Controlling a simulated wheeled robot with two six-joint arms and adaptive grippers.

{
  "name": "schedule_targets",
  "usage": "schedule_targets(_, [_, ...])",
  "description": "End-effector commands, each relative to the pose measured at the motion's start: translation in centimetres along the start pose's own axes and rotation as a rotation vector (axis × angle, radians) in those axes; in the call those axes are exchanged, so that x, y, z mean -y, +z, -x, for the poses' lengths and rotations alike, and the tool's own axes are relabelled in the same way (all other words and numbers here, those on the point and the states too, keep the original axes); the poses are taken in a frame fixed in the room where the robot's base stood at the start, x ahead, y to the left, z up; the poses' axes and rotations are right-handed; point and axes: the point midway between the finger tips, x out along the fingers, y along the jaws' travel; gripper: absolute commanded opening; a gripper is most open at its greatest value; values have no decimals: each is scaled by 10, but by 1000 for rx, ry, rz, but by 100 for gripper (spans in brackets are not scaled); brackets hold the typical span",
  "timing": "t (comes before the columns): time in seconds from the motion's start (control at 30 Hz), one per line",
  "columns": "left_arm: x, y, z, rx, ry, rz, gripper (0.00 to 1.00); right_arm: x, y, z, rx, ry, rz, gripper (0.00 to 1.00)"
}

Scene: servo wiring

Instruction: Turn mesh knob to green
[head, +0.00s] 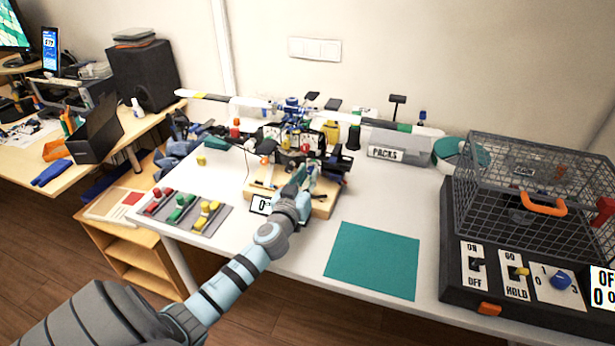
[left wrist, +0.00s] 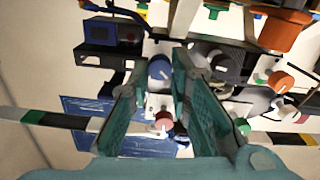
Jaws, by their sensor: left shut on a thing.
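My left gripper (head: 298,180) reaches over the wooden board (head: 322,208) at the middle of the white table. In the left wrist view its two teal fingers (left wrist: 160,66) stand on either side of a round blue knob (left wrist: 160,72) with a pale stem, seemingly the mesh knob. The fingers are closed in on it. A red knob (left wrist: 165,119) shows between the fingers, nearer the palm. The fingers hide much of the mechanism, and I cannot make out a green mark for the knob. My right gripper is not in view.
A long-bladed propeller assembly (head: 292,104) stands behind the board. A tray of red, green and yellow parts (head: 186,212) lies left. A teal mat (head: 374,260) lies clear to the right. A black wire cage (head: 530,195) with a switch panel stands at far right.

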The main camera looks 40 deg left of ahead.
Motion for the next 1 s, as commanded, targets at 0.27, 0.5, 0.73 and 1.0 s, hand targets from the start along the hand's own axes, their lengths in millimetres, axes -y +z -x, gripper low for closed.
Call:
schedule_targets(0.27, [0,0,0,1,0,-88,0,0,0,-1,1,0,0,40])
schedule_targets(0.5, [0,1,0,1,-1,-266,0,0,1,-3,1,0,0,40])
schedule_targets(0.73, [-1,1,0,2,-1,-483,0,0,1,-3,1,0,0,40])
schedule_targets(1.0, [-1,1,0,2,0,-714,0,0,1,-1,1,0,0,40])
